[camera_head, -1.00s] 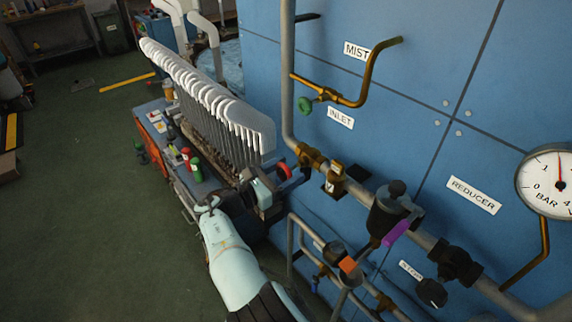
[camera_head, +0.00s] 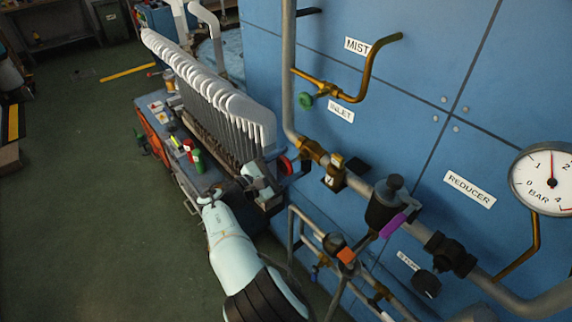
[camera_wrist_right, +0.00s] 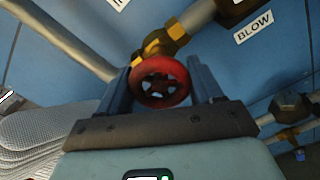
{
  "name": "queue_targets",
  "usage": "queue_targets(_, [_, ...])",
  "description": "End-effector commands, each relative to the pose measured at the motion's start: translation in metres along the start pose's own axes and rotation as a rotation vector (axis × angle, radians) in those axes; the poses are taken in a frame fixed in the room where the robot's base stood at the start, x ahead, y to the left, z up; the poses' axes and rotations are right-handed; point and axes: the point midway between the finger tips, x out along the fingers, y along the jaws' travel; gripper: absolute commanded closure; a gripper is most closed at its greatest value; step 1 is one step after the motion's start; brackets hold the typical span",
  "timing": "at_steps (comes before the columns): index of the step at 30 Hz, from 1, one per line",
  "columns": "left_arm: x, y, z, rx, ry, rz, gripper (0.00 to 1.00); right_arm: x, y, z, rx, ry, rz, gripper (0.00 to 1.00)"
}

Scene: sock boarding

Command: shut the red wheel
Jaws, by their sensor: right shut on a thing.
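The red wheel (camera_head: 285,165) is on a brass valve at the pipe, left of the reducer, in the head view. In the right wrist view the red wheel (camera_wrist_right: 160,82) sits between the two fingers, its spokes facing the camera. My right gripper (camera_head: 274,172) is at the wheel in the head view, its arm coming up from the bottom. In the right wrist view my right gripper (camera_wrist_right: 160,85) has a finger on each side of the wheel and is shut on its rim. My left gripper is not in view.
A green wheel (camera_head: 306,102) is on the brass mist line above. A purple-handled valve (camera_head: 393,223) and a gauge (camera_head: 545,180) are to the right. A rack of white sock boards (camera_head: 215,95) stands close left of the gripper. Pipes with an orange handle (camera_head: 346,255) run below.

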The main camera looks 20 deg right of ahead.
Motion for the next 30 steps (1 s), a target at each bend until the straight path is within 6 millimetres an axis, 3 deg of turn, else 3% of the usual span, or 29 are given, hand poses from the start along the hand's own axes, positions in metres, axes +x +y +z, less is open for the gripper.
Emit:
queue_targets(7, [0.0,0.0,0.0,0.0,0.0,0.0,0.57,-0.001,0.0,-0.001,-0.002,0.001,0.002,0.65])
queue_targets(8, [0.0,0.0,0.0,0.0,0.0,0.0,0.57,-0.001,0.0,-0.001,-0.002,0.001,0.002,0.28])
queue_targets(9, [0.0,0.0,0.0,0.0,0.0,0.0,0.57,-0.001,0.0,-0.001,-0.002,0.001,0.002,0.15])
queue_targets(10, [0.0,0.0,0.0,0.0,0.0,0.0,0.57,-0.001,0.0,-0.001,-0.002,0.001,0.002,0.1])
queue_targets(20, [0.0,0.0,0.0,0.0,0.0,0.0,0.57,-0.003,0.0,0.0,-0.002,0.001,0.001,0.1])
queue_targets(25, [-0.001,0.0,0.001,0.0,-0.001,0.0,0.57,-0.026,0.001,-0.001,-0.003,0.002,0.005,0.1])
queue_targets(30, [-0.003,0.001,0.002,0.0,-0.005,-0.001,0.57,-0.065,0.001,0.0,-0.002,0.002,0.006,0.1])
